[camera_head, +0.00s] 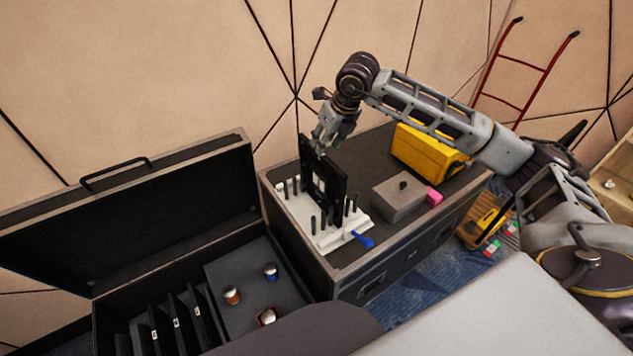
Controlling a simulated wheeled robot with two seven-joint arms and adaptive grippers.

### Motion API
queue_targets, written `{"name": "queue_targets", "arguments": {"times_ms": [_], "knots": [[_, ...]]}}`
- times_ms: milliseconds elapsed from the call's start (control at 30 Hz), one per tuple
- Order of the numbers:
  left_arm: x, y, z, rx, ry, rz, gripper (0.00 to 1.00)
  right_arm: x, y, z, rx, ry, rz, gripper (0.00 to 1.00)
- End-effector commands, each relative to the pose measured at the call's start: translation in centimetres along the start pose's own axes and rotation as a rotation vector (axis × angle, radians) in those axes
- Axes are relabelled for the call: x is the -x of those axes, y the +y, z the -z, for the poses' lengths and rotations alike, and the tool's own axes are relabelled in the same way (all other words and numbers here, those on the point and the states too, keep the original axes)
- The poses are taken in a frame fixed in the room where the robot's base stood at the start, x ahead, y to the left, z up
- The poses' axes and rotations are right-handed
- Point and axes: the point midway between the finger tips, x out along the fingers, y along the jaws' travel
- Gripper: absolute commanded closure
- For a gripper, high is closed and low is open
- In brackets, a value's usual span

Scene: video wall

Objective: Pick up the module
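The module looks like a black upright panel (338,190) with white patches on its face. It stands in a white rack (328,239) with several dark pegs, on top of a dark case. My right gripper (320,142) points down at the module's top edge, very close to it or touching. Its fingers are small and overlap the panel, so I cannot tell whether they are closed on it. My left gripper is not in view.
A yellow box (424,152), a grey block (398,198), a pink block (434,196) and a blue-handled tool (363,240) lie on the dark case (350,276). An open black case (248,168) with slots stands at left.

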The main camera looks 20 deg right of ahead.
Motion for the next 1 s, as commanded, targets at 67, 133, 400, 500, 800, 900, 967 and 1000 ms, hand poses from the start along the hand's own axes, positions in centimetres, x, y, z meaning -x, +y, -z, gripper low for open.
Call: {"name": "queue_targets", "arguments": {"times_ms": [67, 133, 400, 500, 800, 900, 967, 1000], "knots": [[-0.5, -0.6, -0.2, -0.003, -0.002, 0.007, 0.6, -0.3, -0.6, 0.2, -0.005, 0.004, 0.019, 0.61], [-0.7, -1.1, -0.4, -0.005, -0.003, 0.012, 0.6, -0.4, -1.0, 0.3, -0.007, 0.007, 0.031, 0.61], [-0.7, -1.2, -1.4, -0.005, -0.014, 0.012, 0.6, -0.3, -1.4, 0.3, -0.01, 0.008, 0.043, 0.61], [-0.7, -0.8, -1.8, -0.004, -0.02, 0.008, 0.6, -0.3, -1.4, 0.3, -0.01, 0.008, 0.043, 0.61], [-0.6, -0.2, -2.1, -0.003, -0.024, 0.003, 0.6, -1.1, -1.3, 0.3, -0.01, 0.01, 0.041, 0.61], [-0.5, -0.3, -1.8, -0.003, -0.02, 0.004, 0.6, -2.2, -1.3, 0.4, -0.01, 0.011, 0.04, 0.61], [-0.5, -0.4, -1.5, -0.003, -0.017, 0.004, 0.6, -2.9, -1.4, 0.4, -0.01, 0.011, 0.041, 0.61], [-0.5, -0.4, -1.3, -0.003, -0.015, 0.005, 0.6, -3.4, -1.4, 0.4, -0.01, 0.011, 0.041, 0.61]]}}
